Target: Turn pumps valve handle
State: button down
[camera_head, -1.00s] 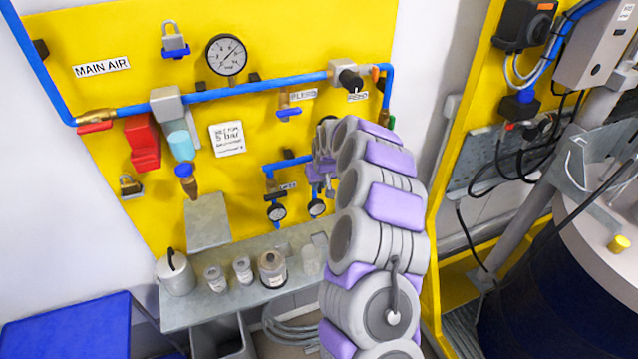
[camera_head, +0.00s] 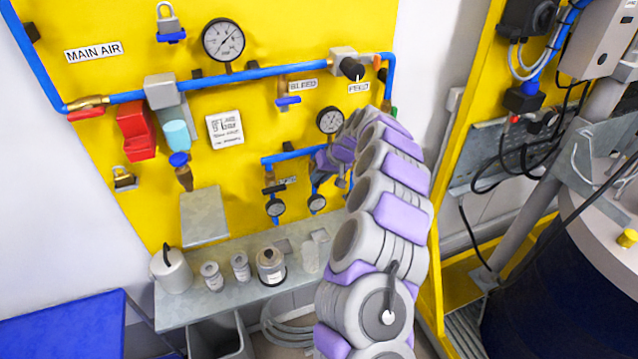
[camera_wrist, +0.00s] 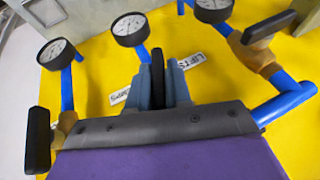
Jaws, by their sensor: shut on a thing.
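In the wrist view, my gripper (camera_wrist: 160,85) is shut on a thin black handle (camera_wrist: 157,66), which stands upright in the picture between the grey fingers. A white label reading LIFTS (camera_wrist: 192,61) lies on the yellow panel to its right. Another piece of label (camera_wrist: 119,96), ending in PS, shows to its left. I cannot fully tell from the labels which valve this handle belongs to. In the head view, my wrist (camera_head: 336,160) reaches the lower blue pipework and hides the fingers and the held handle.
Other black handles stand at the left (camera_wrist: 38,140) and right (camera_wrist: 270,28) in the wrist view, close to my gripper. Several small gauges (camera_wrist: 130,29) lie above it. In the head view, a grey shelf (camera_head: 200,308) with jars is below, and a yellow frame (camera_head: 455,215) stands right.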

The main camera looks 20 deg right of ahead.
jog(key=y+b, duration=0.3)
jog(key=shift+d+f+m, duration=0.3)
jog(key=shift+m, duration=0.1)
jog(key=y+b, duration=0.1)
jog(key=y, duration=0.2)
jog(key=shift+s+f+m+t, duration=0.1)
jog(key=shift+m+t, duration=0.2)
jog(key=shift+m+t+y+b, duration=0.55)
jog(key=shift+y+b, duration=0.35)
jog(key=shift+y, duration=0.75)
jog(key=shift+m+t+y+b, duration=0.35)
jog(key=shift+m+y+b, duration=0.4)
jog(key=shift+y, duration=0.9)
jog(key=c, duration=1.1)
grip_release()
jog(key=shift+d, duration=0.1)
jog(key=shift+c, duration=0.2)
